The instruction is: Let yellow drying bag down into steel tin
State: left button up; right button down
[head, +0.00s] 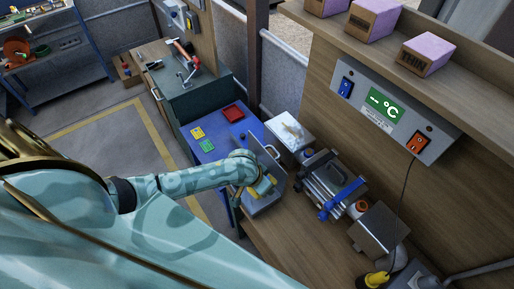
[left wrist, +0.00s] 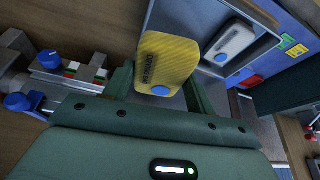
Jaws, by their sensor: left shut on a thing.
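The yellow drying bag (head: 264,187), with printed lettering and a blue dot, is held in my left gripper (head: 259,184). In the left wrist view the bag (left wrist: 160,62) sits between the two green fingers of the left gripper (left wrist: 160,85), which are shut on it. The open steel tin (head: 262,207), its lid raised, stands under and around the bag on the bench's left end. Its grey metal shows behind the bag in the left wrist view (left wrist: 185,22). I cannot tell whether the bag touches the tin floor. My right gripper is not in view.
A pale bag with a blue dot (left wrist: 228,42) shows beyond the yellow one. A white tray (head: 290,131) stands behind the tin. A metal fixture with blue handle (head: 333,190) and a steel box (head: 378,228) stand to the right. A blue table (head: 215,150) lies behind left.

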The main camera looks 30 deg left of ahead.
pick_arm(q)
jog(key=shift+w+a+f+m, duration=0.2)
jog(key=shift+a+f+m, duration=0.1)
jog(key=shift+a, duration=0.15)
jog(key=shift+w+a+f+m, duration=0.2)
jog(key=shift+a+m, duration=0.1)
jog(key=shift+a, duration=0.1)
jog(key=shift+a+f, duration=0.15)
jog(key=shift+a, duration=0.05)
jog(key=shift+w+h, duration=0.1)
jog(key=shift+h, duration=0.2)
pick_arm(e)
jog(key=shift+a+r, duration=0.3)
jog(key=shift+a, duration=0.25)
